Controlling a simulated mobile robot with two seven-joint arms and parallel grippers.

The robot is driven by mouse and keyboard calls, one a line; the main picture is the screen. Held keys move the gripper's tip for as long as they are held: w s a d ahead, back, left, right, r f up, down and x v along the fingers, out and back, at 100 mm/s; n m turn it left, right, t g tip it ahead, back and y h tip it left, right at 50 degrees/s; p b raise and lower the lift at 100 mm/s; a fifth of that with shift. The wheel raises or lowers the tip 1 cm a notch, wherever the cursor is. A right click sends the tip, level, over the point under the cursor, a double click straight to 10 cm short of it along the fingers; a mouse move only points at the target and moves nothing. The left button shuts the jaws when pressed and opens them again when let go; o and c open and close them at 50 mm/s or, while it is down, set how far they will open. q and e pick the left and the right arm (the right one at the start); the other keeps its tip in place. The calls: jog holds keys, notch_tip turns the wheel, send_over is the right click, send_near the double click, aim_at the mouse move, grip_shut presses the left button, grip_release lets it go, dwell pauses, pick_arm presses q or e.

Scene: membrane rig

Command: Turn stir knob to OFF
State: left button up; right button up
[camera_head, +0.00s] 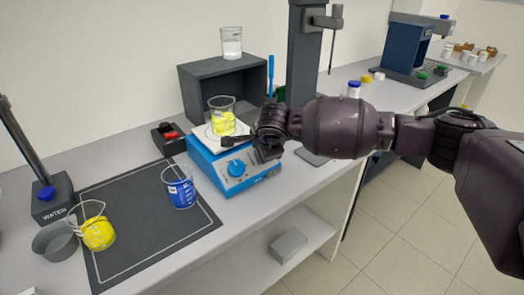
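The blue stirrer hotplate (213,172) stands on the bench with a white top plate. A round blue knob (235,169) shows on its front panel; its label and setting are too small to read. The right part of the panel is partly covered by my gripper, so a second knob there cannot be made out. A glass beaker with yellow liquid (223,124) stands on the top plate. My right gripper (244,150) is over the front right of the hotplate, above the visible knob. Its fingers look spread, with nothing seen between them. My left gripper is not in view.
A blue-liquid beaker (180,190) and a yellow-liquid beaker (98,235) are on the dark mat (140,222). A grey bowl (55,242) and a WATER stand (50,200) are at left. A small box with a red switch (169,137) and a dark shelf box (205,85) are behind.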

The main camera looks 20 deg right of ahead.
dwell(0.4)
jog(key=o, duration=0.9)
jog(key=p+v, duration=0.1)
jog(key=v, duration=1)
